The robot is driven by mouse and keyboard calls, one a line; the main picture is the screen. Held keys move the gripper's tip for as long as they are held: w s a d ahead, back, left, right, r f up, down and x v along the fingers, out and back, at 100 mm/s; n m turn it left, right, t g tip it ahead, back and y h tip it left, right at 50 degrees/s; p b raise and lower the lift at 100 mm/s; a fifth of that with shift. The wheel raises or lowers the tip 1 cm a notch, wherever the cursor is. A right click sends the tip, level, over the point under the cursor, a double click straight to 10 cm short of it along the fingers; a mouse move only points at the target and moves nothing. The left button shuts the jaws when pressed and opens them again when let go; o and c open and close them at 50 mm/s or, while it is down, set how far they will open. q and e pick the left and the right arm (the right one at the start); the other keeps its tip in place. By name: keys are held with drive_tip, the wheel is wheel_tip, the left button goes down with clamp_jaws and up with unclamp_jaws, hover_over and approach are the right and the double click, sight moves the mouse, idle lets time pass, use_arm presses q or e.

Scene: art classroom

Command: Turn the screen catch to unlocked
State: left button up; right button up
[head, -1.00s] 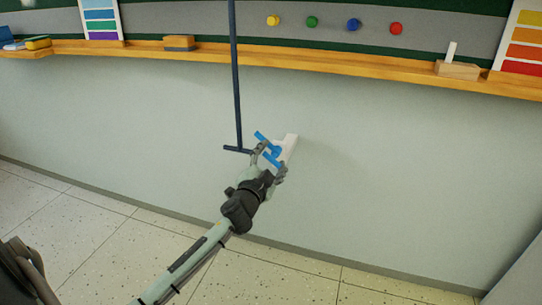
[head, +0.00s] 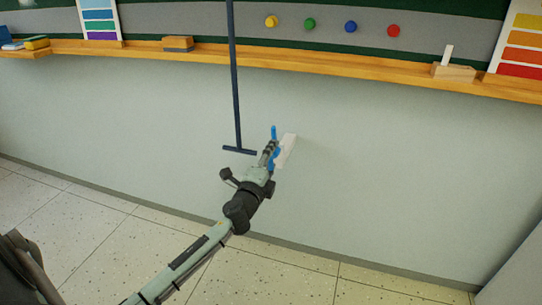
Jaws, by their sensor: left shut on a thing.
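The screen catch has a white plate (head: 289,148) on the pale wall and a blue handle (head: 274,132) in front of it. The blue handle now stands nearly upright, and part of it is hidden behind my gripper. My left gripper (head: 269,150) is shut on the blue handle, its arm reaching up from the lower left. A dark pole (head: 236,90) with a short crossbar at its lower end hangs just left of the catch. My right gripper is not in view.
A wooden ledge (head: 330,75) runs along the wall above, holding erasers (head: 178,43) and a wooden block (head: 454,72) with a white piece. Colour charts (head: 523,40) stand at both sides. Several round magnets (head: 350,27) sit on the board. The wall right of the catch is clear.

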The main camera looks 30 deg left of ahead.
use_arm(q)
drive_tip(key=shift+w+a+r+m, duration=0.1)
drive_tip(key=shift+w+r+m, duration=0.15)
drive_tip(key=shift+m, duration=0.25)
drive_tip(key=shift+s, duration=0.1)
drive_tip(key=o, duration=1.4)
drive_tip(key=shift+f, duration=0.1)
drive_tip(key=o, duration=0.3)
drive_tip(key=shift+w+f, duration=0.15)
drive_tip(key=shift+w, duration=0.05)
drive_tip(key=shift+s, duration=0.2)
drive_tip(key=v, duration=1.2)
drive_tip(key=shift+w, duration=0.15)
